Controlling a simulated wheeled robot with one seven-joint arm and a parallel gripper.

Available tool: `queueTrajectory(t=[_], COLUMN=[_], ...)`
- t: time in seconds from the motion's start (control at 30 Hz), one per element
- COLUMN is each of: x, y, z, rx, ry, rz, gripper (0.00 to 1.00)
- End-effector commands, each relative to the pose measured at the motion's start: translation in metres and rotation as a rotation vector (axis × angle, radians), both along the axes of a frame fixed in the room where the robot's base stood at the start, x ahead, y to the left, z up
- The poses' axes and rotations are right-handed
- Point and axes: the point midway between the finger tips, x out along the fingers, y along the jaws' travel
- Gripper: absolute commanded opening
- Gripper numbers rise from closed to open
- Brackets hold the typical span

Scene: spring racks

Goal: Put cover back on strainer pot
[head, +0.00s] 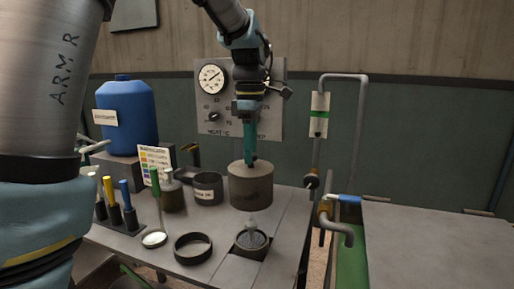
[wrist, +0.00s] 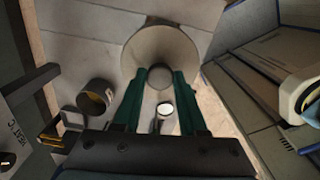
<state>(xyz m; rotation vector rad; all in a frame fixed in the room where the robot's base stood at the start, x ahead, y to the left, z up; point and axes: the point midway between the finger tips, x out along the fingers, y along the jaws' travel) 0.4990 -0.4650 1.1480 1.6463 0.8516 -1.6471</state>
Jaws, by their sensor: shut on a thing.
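My gripper (head: 251,163) points straight down, with its green fingers closed at the top of a wide grey-brown round pot (head: 250,190) on the bench. In the wrist view, the fingers (wrist: 160,78) are shut on a small round grey knob (wrist: 160,76) in the middle of a pale round cover (wrist: 160,45). The cover lies at the pot's top. I cannot tell whether it rests fully on the rim or is slightly apart. The far side of the pot and its inside are hidden.
A dark tin (head: 207,188) stands left of the pot. A blue tank (head: 126,113) is at the back left. Pipes (head: 343,77) rise at the right.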

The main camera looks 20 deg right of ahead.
Motion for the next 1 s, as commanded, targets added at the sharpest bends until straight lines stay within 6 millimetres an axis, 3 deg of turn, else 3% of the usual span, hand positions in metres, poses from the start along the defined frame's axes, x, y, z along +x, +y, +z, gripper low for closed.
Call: queueTrajectory(t=[0.47, 1.0], x=[0.0, 0.0], y=[0.0, 0.0], z=[0.002, -0.048], rx=[0.0, 0.0], ry=[0.0, 0.0], rz=[-0.002, -0.003], gripper=[0.0, 0.0])
